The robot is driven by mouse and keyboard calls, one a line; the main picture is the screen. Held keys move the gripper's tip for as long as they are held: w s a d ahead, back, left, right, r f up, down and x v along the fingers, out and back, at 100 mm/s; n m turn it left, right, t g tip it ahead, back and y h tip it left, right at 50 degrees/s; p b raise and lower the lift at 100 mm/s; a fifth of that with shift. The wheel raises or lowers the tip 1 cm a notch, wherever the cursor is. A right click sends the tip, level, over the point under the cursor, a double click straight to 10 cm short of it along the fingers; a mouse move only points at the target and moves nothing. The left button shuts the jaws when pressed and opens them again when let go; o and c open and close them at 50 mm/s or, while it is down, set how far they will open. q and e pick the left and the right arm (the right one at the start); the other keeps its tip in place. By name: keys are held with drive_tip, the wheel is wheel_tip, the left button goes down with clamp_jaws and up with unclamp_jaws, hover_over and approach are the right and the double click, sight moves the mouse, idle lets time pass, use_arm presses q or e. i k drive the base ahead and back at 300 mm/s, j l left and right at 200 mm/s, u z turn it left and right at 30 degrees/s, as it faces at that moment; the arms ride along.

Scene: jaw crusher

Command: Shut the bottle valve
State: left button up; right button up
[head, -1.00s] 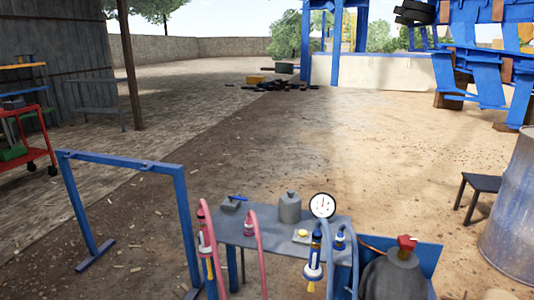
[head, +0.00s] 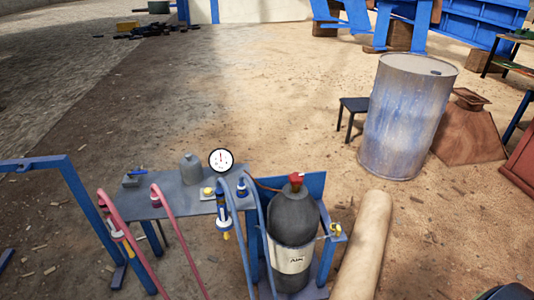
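The bottle (head: 293,218) is a dark grey gas cylinder with a white label, standing upright in the lower middle of the head view. The bottle valve (head: 296,179) is a red piece on its top; its exact setting is too small to tell. A thin orange-brown hose (head: 265,186) runs left from near the valve. A round white gauge (head: 220,160) stands on the grey bench left of the bottle; its needle points roughly upward. Neither gripper is in view, and nothing touches the valve.
A blue panel (head: 314,188) stands behind the bottle. Pink and blue hoses with torches hang before the grey bench (head: 180,202). A tan roll (head: 364,248) lies right of the bottle. A rusty blue drum (head: 405,115) and black stool (head: 352,108) stand behind. A dark part shows bottom right.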

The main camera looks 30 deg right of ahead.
sight(295, 179)
drive_tip(key=l+z, duration=0.1)
drive_tip(key=z, duration=1.2)
